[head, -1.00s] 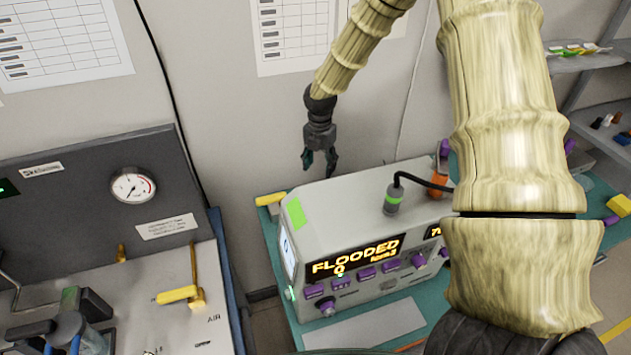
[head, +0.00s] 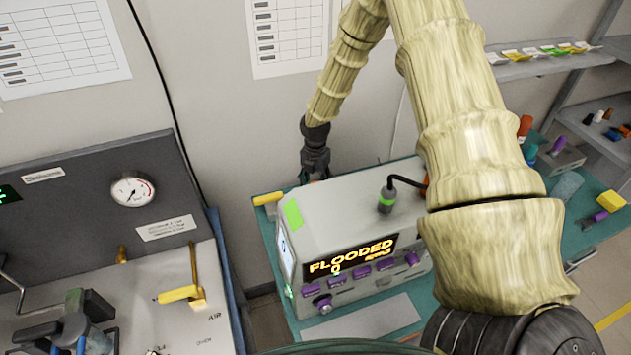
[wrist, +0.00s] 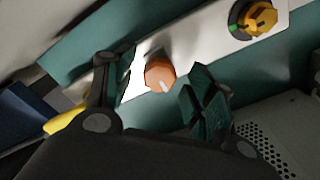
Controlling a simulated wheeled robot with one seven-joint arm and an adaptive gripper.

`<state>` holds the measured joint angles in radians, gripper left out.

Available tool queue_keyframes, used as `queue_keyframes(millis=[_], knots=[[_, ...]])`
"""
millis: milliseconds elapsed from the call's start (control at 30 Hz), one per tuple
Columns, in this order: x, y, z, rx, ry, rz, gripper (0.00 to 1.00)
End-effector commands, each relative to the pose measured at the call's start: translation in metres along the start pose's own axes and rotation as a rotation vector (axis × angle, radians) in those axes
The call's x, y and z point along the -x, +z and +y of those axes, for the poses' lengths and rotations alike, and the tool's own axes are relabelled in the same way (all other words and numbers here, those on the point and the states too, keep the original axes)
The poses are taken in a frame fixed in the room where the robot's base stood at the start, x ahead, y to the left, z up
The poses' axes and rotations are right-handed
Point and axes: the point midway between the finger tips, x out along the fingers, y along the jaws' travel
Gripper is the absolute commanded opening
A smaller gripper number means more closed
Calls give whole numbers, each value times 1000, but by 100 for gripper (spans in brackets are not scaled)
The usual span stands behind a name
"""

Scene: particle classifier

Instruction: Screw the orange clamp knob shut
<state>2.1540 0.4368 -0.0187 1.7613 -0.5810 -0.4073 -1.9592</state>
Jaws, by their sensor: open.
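The orange clamp knob (wrist: 160,75) shows in the wrist view on a white plate, with a pale mark on its face. My gripper (wrist: 158,90) is open, with one dark green fingertip on each side of the knob. The knob shows between and slightly beyond the fingertips. I cannot tell whether either finger touches it. In the head view my gripper (head: 315,170) is behind the grey instrument box (head: 330,215), and its fingertips and the knob are hidden there.
The instrument box has a cable connector (head: 387,200) on top and a display reading FLOODED. A shelf (head: 560,62) stands at the right.

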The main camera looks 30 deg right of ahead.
Motion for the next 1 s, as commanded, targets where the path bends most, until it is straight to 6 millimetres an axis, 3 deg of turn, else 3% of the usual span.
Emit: queue_keyframes(millis=[167, 433, 767, 1000], knots=[[0, 0, 0, 0, 0, 0, 55], [0, 0, 0, 0, 0, 0, 9], [0, 0, 0, -30, 0, 0, 8], [0, 1, 0, -153, 0, -1, 8]])
